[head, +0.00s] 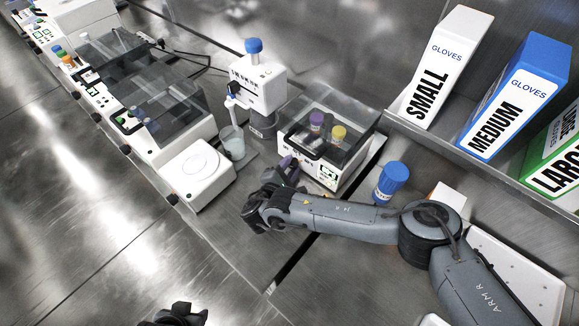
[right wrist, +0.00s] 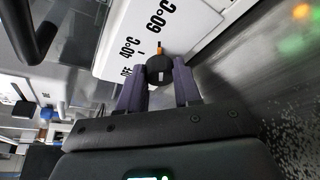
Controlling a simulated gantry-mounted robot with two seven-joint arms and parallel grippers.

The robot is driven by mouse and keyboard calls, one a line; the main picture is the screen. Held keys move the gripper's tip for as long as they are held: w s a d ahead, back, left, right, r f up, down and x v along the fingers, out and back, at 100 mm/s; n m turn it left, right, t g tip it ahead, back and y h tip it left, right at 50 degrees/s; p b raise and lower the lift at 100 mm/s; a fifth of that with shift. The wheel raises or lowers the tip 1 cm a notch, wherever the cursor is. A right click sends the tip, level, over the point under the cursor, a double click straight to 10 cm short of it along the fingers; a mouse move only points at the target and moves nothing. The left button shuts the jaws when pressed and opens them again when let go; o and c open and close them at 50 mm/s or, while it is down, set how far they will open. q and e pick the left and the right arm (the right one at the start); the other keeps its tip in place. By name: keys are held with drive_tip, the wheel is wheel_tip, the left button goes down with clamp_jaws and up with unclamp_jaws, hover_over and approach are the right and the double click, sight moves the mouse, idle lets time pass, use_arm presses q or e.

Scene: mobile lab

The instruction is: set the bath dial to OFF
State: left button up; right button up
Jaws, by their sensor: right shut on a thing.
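The bath (head: 322,172) is a white box with a clear lid, in the middle of the head view. Its black dial (right wrist: 160,70) shows in the right wrist view, with OFF, 40°C and 60°C printed around it. The dial's orange mark points up toward the 60°C label, away from OFF. My right gripper (head: 287,168) is at the bath's front; its purple fingers, also in the right wrist view (right wrist: 160,85), are on either side of the dial and shut on it. My left gripper (head: 180,315) shows only partly at the bottom edge; its jaws are unclear.
Purple-capped and yellow-capped containers (head: 339,133) are inside the bath. Glove boxes (head: 440,70) stand on the shelf at upper right.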

drive_tip(key=shift+n, duration=0.3)
drive_tip(key=shift+a+r+n+g+h+p, duration=0.1)
drive_tip(key=shift+n+g+h+p, duration=0.35)
drive_tip(key=shift+n+g, duration=0.6)
drive_tip(key=shift+w+n+g+h, duration=0.1)
drive_tip(key=shift+n+g+h, duration=0.15)
drive_tip(key=shift+n, duration=0.9)
drive_tip(key=o, duration=1)
drive_tip(key=shift+o, duration=0.2)
